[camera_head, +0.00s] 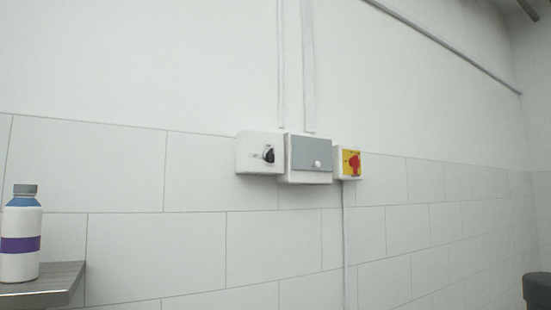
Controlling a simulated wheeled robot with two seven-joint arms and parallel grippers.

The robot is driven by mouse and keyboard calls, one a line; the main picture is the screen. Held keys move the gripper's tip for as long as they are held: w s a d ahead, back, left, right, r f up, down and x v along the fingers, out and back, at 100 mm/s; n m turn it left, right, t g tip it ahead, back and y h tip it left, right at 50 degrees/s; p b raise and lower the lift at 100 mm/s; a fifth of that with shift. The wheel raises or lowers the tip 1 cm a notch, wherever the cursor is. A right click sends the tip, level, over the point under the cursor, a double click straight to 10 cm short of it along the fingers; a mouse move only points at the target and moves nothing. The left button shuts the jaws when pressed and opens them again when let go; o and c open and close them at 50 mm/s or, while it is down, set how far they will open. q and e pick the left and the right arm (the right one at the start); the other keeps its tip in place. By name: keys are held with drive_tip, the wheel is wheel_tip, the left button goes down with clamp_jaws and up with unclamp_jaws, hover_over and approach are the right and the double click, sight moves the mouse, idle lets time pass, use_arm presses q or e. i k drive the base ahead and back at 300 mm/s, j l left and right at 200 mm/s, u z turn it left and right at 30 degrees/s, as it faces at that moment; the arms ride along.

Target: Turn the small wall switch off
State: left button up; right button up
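A small white switch box (249,154) is mounted on the wall a little above the picture's middle. It carries a black rotary knob (268,154) on its front, with faint markings beside it that are too small to read. To its right is a wider box with a grey cover (311,154) and a small white button. Right of that, a small white box has a yellow plate with a red rotary switch (354,163). I cannot tell the knobs' on or off positions. Neither of my grippers shows in the head view.
A white bottle (20,240) with a grey cap, blue shoulder and purple band stands on a metal shelf (45,276) at the lower left. A dark object (537,290) is at the lower right edge. The wall before the boxes looks unobstructed.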

sight(270, 156)
drive_tip(key=i+l, duration=0.4)
drive_tip(key=l, duration=0.25)
drive_tip(key=i+z, duration=0.15)
drive_tip(key=i, duration=0.85)
drive_tip(key=j, duration=0.1)
